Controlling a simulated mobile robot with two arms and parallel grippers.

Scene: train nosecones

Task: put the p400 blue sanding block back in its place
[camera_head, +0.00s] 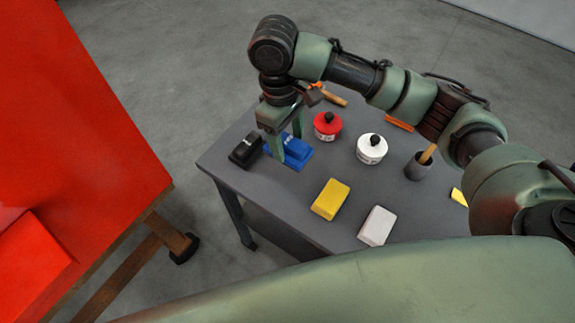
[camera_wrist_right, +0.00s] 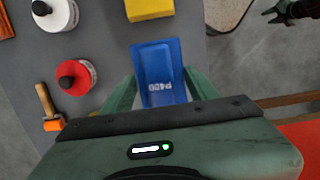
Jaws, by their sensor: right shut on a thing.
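The blue P400 sanding block (camera_head: 297,149) is at the back left part of the grey table, beside a black block (camera_head: 246,149). It also shows in the right wrist view (camera_wrist_right: 156,62), with the white P400 lettering facing the camera. My right gripper (camera_head: 289,146) points down over it and is shut on it, one green finger on each side. In the right wrist view the gripper (camera_wrist_right: 160,95) has the block between its fingers. The block is at or just above the tabletop; I cannot tell if it touches. My left gripper does not show in the head view.
A large red body (camera_head: 75,110) stands left, across a floor gap.

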